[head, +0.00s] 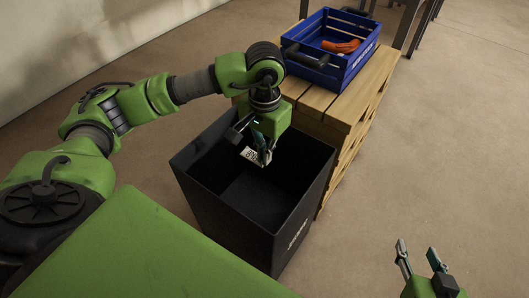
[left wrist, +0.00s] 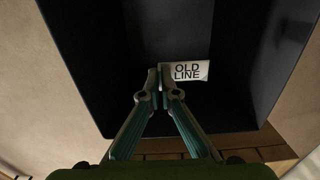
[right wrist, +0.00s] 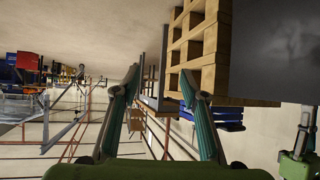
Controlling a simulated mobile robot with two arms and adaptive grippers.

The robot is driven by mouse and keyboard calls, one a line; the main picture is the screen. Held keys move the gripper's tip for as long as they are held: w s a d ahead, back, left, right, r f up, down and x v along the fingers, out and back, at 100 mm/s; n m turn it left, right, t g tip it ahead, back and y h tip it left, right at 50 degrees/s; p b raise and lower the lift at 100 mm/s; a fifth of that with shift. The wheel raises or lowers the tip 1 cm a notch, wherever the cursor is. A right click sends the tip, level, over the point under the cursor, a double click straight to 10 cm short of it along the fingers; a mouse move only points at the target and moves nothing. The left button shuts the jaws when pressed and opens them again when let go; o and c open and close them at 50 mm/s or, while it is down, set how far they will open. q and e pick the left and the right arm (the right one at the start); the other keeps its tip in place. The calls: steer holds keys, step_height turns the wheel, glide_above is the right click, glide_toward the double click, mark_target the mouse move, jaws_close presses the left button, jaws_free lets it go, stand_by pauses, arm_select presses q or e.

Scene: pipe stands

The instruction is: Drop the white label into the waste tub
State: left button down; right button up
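The white label (left wrist: 190,72) reads "OLD LINE" in the left wrist view. Its left edge is between the fingertips of my left gripper (left wrist: 159,78), which is shut on it. In the head view the label (head: 249,154) hangs at the fingertips of my left gripper (head: 262,158), over the open mouth of the black waste tub (head: 225,218). The tub's dark inside fills much of the left wrist view behind the label. My right gripper (head: 419,258) is open and empty, off to the right of the tub. It also shows open in the right wrist view (right wrist: 160,88).
A wooden pallet stack (head: 340,108) stands right behind the tub. On it sits a blue crate (head: 345,72) holding an orange object (head: 341,46). The floor to the right is clear. Dark legs of some furniture (head: 408,22) stand at the back.

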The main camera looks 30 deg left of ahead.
arm_select(q)
steer(key=c, duration=2.7)
jaws_free()
steer(key=shift+c, duration=0.2)
steer(key=o, duration=0.6)
steer(key=shift+c, duration=0.2)
steer(key=shift+r, duration=0.1)
